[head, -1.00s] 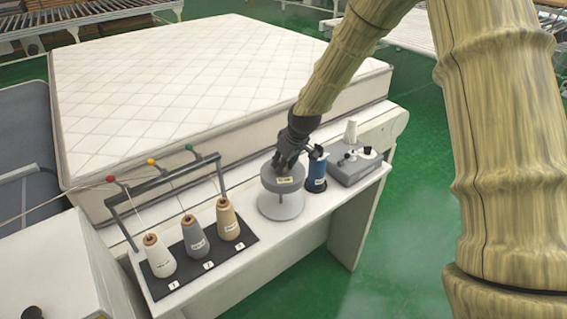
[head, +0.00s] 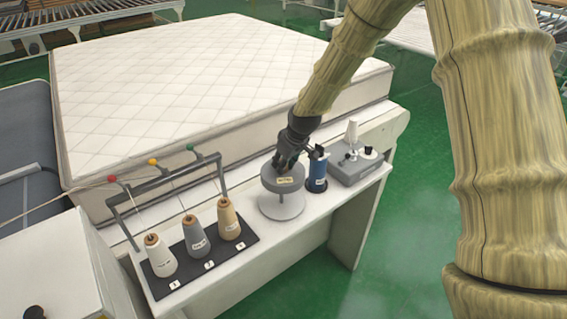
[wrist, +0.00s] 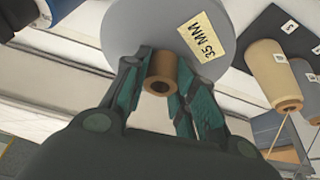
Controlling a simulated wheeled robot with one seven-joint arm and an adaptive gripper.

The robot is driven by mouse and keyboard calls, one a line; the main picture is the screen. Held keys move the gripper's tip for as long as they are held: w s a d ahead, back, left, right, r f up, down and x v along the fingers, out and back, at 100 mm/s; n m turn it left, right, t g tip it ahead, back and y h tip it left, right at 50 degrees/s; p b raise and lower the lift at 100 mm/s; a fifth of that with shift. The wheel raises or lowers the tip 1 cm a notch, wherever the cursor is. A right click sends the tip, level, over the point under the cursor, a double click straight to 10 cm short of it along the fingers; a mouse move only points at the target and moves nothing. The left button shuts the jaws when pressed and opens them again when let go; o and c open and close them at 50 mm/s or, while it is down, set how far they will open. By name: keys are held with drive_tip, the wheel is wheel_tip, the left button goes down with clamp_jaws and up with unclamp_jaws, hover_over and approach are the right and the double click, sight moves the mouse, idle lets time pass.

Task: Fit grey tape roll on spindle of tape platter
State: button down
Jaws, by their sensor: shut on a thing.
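The grey tape roll (head: 272,184) has a pale label and sits level above the round grey tape platter (head: 292,210) in the head view. A thin post, seemingly the spindle (head: 281,198), shows between roll and platter. I cannot tell whether its top is inside the roll. In the wrist view the roll (wrist: 135,30) shows its "35 MM" label and a brown core tube (wrist: 163,66). My gripper (head: 284,165) is above the roll, shut on its core, with a finger on each side in the wrist view (wrist: 163,78). The platter is hidden there.
A blue spool (head: 317,176) stands close to the right of the roll. Beyond it is a grey box (head: 357,171) with a white cone. Left are several thread cones on a black mat (head: 248,247) under a rail (head: 165,184). The mattress (head: 200,90) lies behind.

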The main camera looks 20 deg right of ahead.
drive_tip(key=shift+f, duration=0.6)
idle(0.8)
drive_tip(key=c, duration=1.1)
unclamp_jaws()
drive_tip(key=shift+f, duration=0.1)
drive_tip(key=v, duration=1.2)
drive_tip(key=shift+s+d, duration=0.1)
drive_tip(key=shift+f, duration=0.1)
